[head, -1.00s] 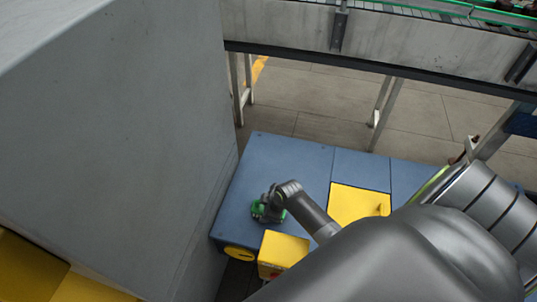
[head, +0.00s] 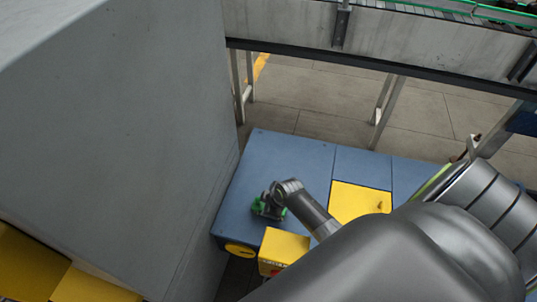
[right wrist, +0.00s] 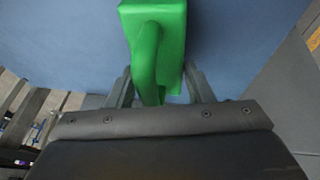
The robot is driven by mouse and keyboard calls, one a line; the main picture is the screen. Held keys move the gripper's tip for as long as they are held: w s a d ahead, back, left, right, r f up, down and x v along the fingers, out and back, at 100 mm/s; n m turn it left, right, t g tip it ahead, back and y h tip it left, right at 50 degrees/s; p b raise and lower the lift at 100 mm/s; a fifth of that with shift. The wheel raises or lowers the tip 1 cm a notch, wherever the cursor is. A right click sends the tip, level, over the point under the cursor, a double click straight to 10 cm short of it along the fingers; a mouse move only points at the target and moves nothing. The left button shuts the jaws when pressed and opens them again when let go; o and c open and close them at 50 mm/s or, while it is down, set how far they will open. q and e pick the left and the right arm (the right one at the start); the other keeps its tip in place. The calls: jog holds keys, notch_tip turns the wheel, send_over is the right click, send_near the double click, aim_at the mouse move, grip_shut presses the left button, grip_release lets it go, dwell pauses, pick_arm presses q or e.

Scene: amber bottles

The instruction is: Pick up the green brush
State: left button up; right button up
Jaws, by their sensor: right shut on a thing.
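The green brush (right wrist: 172,45) fills the upper middle of the right wrist view, with a block-like body and a curved handle. My right gripper (right wrist: 160,88) has its two fingers on either side of the brush and is shut on it. In the head view the brush (head: 259,207) shows as a small green patch on the blue cabinet top (head: 285,160), largely hidden by my right gripper (head: 270,208). I cannot tell whether the brush touches the surface. My left gripper is not in view.
A big grey block (head: 120,130) stands left, close beside the blue top. A yellow panel (head: 355,202) is set into the top, and a yellow box (head: 284,246) sits at its front edge. A conveyor (head: 400,40) runs across the back. The left rear top is clear.

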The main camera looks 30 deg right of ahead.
notch_tip(320, 180, up, 10)
jog(key=shift+p, duration=0.7)
